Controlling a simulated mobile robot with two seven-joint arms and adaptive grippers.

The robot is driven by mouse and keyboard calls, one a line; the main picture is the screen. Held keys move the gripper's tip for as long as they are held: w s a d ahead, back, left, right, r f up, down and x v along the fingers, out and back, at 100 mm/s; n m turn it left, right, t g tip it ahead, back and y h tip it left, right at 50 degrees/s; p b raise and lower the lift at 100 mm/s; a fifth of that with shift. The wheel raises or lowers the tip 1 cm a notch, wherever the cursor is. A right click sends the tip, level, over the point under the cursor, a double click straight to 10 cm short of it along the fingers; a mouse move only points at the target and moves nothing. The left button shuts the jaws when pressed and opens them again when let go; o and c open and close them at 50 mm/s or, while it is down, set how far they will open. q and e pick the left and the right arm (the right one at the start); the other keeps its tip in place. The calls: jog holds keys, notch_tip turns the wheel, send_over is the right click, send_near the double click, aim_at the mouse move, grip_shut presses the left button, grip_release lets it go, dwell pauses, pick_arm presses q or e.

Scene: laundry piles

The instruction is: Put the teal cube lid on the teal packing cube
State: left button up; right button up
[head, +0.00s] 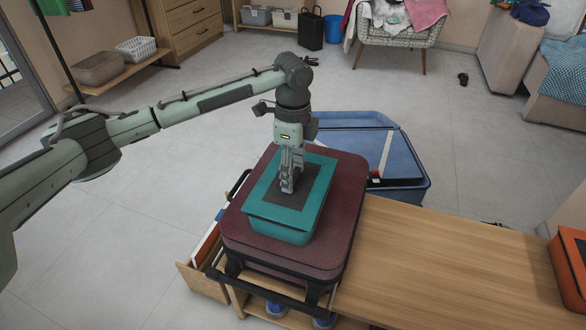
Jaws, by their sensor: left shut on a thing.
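The teal packing cube (272,231) rests on top of a maroon suitcase (338,243). The teal cube lid (315,171), with a dark panel in its middle, lies over the cube's top, roughly lined up with its edges. My left gripper (287,186) points straight down at the middle of the lid, its fingers closed on it. The fingers hide the part of the lid they hold. I cannot tell whether the lid is fully seated on the cube. My right gripper is not in view.
The suitcase lies on a wooden bench (440,275), whose right part is mostly bare. An orange box (570,270) sits at the right edge. An open drawer (205,282) juts out at the left.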

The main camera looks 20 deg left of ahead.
pick_arm(q)
jog(key=o, duration=1)
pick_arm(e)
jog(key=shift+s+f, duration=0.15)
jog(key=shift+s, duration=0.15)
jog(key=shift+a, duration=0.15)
pick_arm(q)
jog(key=shift+r, duration=0.15)
notch_tip(320, 180, up, 2)
jog(key=shift+w+r+b, duration=0.1)
jog(key=shift+b, duration=0.25)
notch_tip(320, 180, up, 11)
jog(key=shift+f, duration=0.15)
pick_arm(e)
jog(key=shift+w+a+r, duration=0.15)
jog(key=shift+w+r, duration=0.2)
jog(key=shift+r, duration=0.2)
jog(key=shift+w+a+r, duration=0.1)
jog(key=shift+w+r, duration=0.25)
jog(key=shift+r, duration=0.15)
